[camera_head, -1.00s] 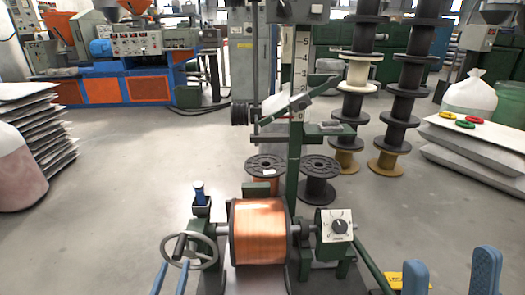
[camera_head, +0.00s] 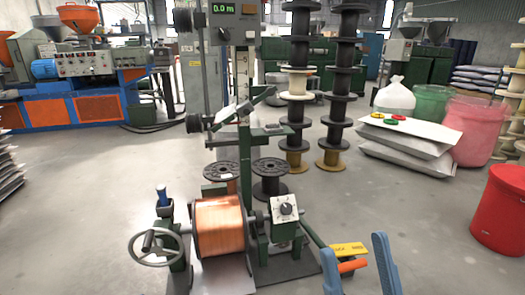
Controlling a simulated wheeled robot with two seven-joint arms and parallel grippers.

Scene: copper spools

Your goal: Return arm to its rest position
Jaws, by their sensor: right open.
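My right gripper (camera_head: 357,265) shows as two blue fingers at the bottom right of the head view. The fingers stand apart. A short orange bar (camera_head: 352,266) shows in the gap between them, in front of or near a yellow tag (camera_head: 348,249); I cannot tell whether it touches either finger. My left gripper is out of view. The winding machine stands ahead, with a copper spool (camera_head: 218,228) mounted on it, a hand wheel (camera_head: 152,246) at the left and a dial box (camera_head: 285,208) at the right.
Two black spools (camera_head: 270,178) stand on the floor behind the machine. Tall spool stacks (camera_head: 333,130) rise behind. Grey sacks (camera_head: 405,145) with coloured rings and a red bin (camera_head: 498,212) are at the right. Grey floor (camera_head: 420,225) between machine and bin is clear.

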